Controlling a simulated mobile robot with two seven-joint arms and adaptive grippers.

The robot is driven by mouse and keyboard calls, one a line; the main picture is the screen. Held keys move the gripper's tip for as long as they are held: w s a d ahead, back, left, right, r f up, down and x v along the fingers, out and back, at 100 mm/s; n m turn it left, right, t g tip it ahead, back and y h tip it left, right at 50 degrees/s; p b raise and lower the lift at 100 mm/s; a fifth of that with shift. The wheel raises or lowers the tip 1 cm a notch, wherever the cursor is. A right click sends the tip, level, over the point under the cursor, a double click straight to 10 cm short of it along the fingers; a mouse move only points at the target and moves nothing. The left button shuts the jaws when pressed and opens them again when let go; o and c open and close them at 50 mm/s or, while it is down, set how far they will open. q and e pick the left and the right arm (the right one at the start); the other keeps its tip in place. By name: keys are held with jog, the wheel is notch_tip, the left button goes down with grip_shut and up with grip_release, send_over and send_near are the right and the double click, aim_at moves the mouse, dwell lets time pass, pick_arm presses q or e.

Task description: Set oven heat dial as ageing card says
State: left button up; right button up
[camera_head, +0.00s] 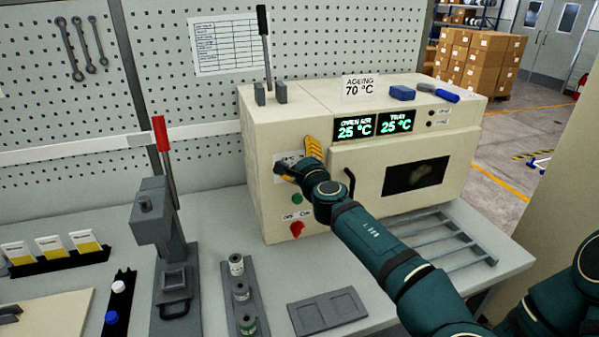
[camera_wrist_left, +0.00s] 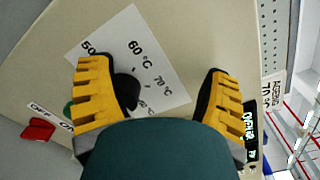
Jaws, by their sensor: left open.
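The ageing card (camera_head: 360,88) stands on top of the cream oven (camera_head: 290,110) and reads "AGEING 70 °C". The black heat dial (camera_wrist_left: 126,90) is on a white label (camera_wrist_left: 150,60) on the oven front. Marks for 50, 60 and 70 °C are legible; a lower one is partly hidden. My left gripper (camera_head: 294,163) is at the label in the head view, covering most of it. In the wrist view, its yellow fingers (camera_wrist_left: 160,78) are open, with the dial between them, close to the left finger. I cannot tell where the dial points. My right gripper is out of view.
The oven displays (camera_head: 375,127) read 25 °C for oven air and tray. Below the dial are a green button (camera_head: 297,199) and a red switch (camera_head: 297,229). A red-handled press (camera_head: 160,215) stands left of the oven. A slatted rack (camera_head: 440,240) lies at right.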

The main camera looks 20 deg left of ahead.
aim_at(297, 135)
pick_arm(q)
jog(key=shift+d+r, duration=0.2)
jog(key=shift+r, duration=2.4)
